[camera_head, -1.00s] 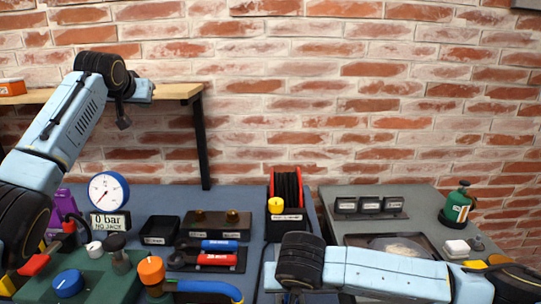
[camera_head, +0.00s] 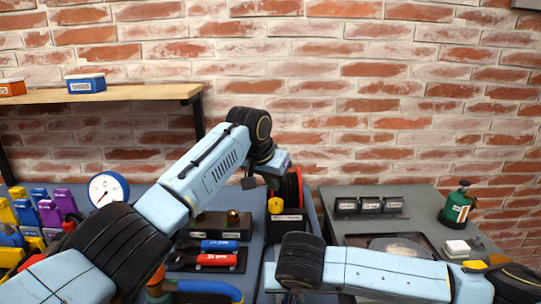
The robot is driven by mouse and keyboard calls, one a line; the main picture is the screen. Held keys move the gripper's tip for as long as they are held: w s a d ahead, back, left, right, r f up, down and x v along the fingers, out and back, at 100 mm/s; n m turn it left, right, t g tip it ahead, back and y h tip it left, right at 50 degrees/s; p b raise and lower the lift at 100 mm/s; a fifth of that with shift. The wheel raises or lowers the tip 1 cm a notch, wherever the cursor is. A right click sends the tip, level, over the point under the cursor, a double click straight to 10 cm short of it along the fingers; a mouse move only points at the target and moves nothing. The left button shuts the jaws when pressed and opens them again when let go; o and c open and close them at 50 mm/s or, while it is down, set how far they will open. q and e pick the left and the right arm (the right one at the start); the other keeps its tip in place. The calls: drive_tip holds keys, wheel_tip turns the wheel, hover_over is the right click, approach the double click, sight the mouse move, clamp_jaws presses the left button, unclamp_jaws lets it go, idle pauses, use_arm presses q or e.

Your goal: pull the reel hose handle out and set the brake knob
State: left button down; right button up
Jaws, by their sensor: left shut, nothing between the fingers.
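The hose reel, black with red side plates (camera_head: 299,185), stands at the back of the bench on a black box (camera_head: 288,226) with a white label. A yellow piece (camera_head: 275,205) shows at the front left of the reel; I cannot tell whether it is the handle or the brake knob. Contact with the reel cannot be made out. My right arm crosses the lower right; its gripper is not visible.
A pressure gauge (camera_head: 108,189) stands at left, partly behind my left arm. The right bench holds a green canister (camera_head: 457,204) and three small dark boxes (camera_head: 370,205). A brick wall is behind.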

use_arm(q)
approach(267, 213)
drive_tip(key=shift+w+d+f, duration=0.15)
drive_tip(key=shift+d+f, duration=0.8)
drive_tip(key=shift+f, duration=0.05)
drive_tip(key=shift+w+d+f, duration=0.2)
drive_tip(key=shift+d+f, duration=0.75)
drive_tip(key=shift+f, duration=0.1)
drive_tip(key=shift+w, duration=0.2)
drive_tip(key=shift+a, duration=0.15)
drive_tip(key=shift+w+a, duration=0.3)
drive_tip(key=shift+a, duration=0.3)
drive_tip(key=shift+w+a, duration=0.15)
drive_tip(key=shift+w+a+r, duration=0.1)
drive_tip(key=shift+w+a, duration=0.1)
drive_tip(key=shift+w, duration=0.05)
drive_tip(key=shift+a, duration=0.1)
drive_tip(key=shift+s+a, duration=0.2)
drive_tip(key=shift+s, duration=0.05)
drive_tip(key=shift+r, duration=2.95)
